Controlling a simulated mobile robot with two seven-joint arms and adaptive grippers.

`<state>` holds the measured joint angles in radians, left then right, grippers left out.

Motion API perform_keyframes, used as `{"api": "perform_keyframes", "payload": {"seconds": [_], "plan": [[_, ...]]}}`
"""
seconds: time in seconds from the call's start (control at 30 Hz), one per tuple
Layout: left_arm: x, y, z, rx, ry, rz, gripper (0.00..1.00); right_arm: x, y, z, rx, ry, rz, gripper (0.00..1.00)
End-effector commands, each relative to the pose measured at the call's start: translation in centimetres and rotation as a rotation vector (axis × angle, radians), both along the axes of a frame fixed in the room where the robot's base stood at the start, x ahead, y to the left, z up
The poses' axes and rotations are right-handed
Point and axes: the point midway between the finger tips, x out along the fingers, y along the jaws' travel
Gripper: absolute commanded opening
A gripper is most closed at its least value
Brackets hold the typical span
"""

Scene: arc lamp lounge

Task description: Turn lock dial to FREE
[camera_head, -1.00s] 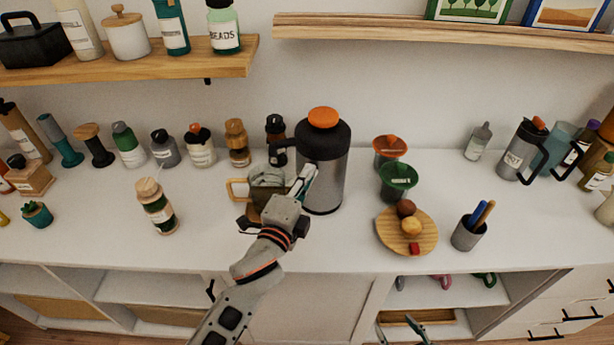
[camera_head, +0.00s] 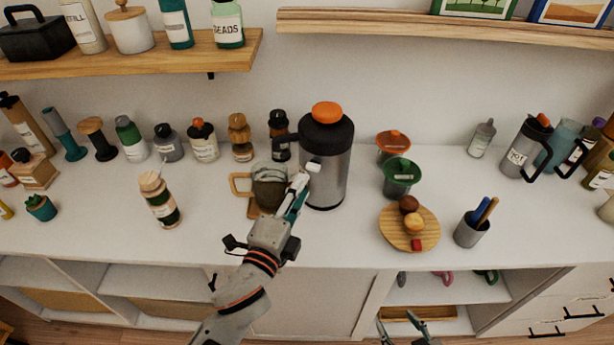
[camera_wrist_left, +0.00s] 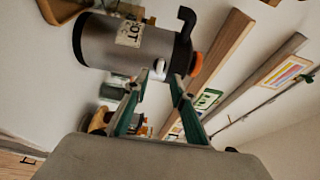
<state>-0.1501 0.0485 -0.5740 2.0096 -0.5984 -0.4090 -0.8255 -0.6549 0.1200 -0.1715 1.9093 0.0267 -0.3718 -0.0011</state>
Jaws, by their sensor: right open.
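A grey thermal jug (camera_head: 325,165) with a black top and an orange cap (camera_head: 326,112) stands upright near the back of the counter. A small white dial (camera_head: 313,167) sits on its side, facing me; its marking is too small to read. In the left wrist view the dial (camera_wrist_left: 160,68) shows between and just beyond the fingertips, beside the jug body (camera_wrist_left: 108,44). My left gripper (camera_head: 301,188) is open, its tips close to the dial. I cannot tell if they touch it. My right gripper (camera_head: 405,328) is open and empty, low in front of the cabinet.
A glass mug (camera_head: 269,185) with a wooden handle stands just left of my left gripper. Several bottles line the wall to the left. Green (camera_head: 400,178) and orange (camera_head: 393,146) cups and a round wooden board (camera_head: 390,234) stand to the right. A shelf (camera_head: 420,30) hangs above.

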Motion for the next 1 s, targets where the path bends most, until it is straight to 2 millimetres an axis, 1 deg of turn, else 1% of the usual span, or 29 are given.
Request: {"api": "perform_keyframes", "payload": {"seconds": [0.03,0.1,0.2,0.33,0.5,0.93,1.0], "plan": [[-1.1,0.4,-0.2,-0.001,0.004,0.000,0.25,0.0,0.0,0.0,0.000,0.000,0.000,0.51],[-2.3,0.8,-0.1,-0.001,0.003,-0.001,0.25,0.0,0.0,0.0,0.000,-0.001,0.000,0.51],[-3.6,1.3,-0.1,-0.002,0.002,0.000,0.25,0.0,0.0,0.0,0.000,-0.001,0.000,0.51],[-4.7,1.7,0.0,-0.001,0.001,0.000,0.25,0.0,0.0,0.0,0.000,-0.001,0.000,0.51],[-5.2,1.9,0.0,-0.001,-0.001,0.000,0.25,0.0,0.0,0.0,0.000,-0.001,0.000,0.51],[-5.1,1.9,0.0,-0.001,-0.001,0.000,0.25,0.1,0.0,0.1,0.001,-0.002,0.000,0.51],[-5.1,2.2,-0.1,-0.004,0.007,0.008,0.25,0.1,0.0,0.1,0.001,-0.002,0.000,0.51]]}}
